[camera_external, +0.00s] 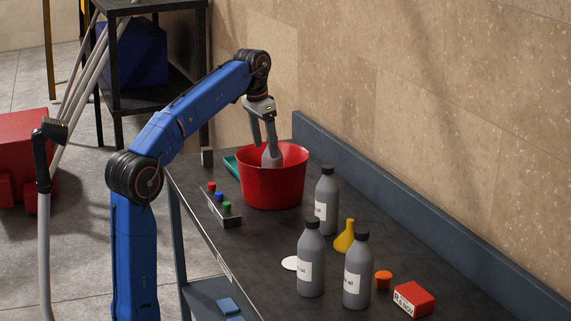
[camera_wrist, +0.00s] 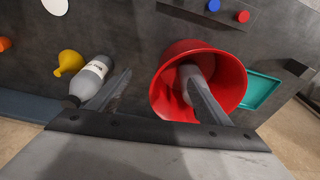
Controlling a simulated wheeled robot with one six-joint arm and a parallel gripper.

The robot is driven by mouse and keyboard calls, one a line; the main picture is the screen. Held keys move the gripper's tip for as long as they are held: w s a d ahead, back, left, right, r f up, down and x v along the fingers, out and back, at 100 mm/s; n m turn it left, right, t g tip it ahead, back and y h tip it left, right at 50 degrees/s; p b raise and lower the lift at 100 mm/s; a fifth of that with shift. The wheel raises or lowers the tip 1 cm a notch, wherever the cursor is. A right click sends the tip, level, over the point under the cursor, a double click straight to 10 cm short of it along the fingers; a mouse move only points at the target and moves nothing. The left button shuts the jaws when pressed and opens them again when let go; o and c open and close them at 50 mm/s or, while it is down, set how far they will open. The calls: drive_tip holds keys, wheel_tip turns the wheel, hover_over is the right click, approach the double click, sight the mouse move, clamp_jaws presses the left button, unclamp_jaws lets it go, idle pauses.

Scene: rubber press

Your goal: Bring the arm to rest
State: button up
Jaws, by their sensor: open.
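My gripper (camera_external: 263,144) points down over the red bucket (camera_external: 262,190) on the dark bench. Its two fingers are apart. In the wrist view, my gripper (camera_wrist: 160,78) has one finger in front of the red bucket (camera_wrist: 238,82) and the other beside it, near a grey bottle (camera_wrist: 92,75). A grey rounded object (camera_wrist: 187,73) shows inside the bucket, partly hidden by the right finger; I cannot tell whether they touch. I see nothing held between the fingers. The arm is raised and bent, reaching over the bench.
Several grey bottles (camera_external: 311,265), a yellow funnel (camera_external: 344,237), an orange cap (camera_external: 383,280) and a red box (camera_external: 414,299) stand front right of the bucket. A button strip (camera_external: 224,210) and a teal tray (camera_external: 231,165) are near it. A wall runs behind the bench.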

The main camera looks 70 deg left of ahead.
drive_tip(key=shift+m+t, duration=0.6)
drive_tip(key=shift+t, duration=0.1)
drive_tip(key=s+d+f, duration=0.5)
drive_tip(key=s+d, duration=0.1)
drive_tip(key=s, duration=0.1)
drive_tip(key=s+d+f, duration=0.5)
drive_tip(key=s+d, duration=0.1)
drive_tip(key=d, duration=0.1)
drive_tip(key=s+d+f, duration=0.6)
drive_tip(key=s, duration=0.1)
drive_tip(key=shift+s+d, duration=0.25)
drive_tip(key=shift+s, duration=0.1)
drive_tip(key=s+d+f, duration=0.2)
drive_tip(key=s+f, duration=0.1)
drive_tip(key=f, duration=0.7)
drive_tip(key=s+d+f+t, duration=0.1)
drive_tip(key=s+d+f, duration=0.2)
drive_tip(key=f, duration=0.7)
drive_tip(key=shift+s+d+f, duration=0.15)
drive_tip(key=shift+s+f, duration=0.1)
drive_tip(key=shift+s, duration=0.05)
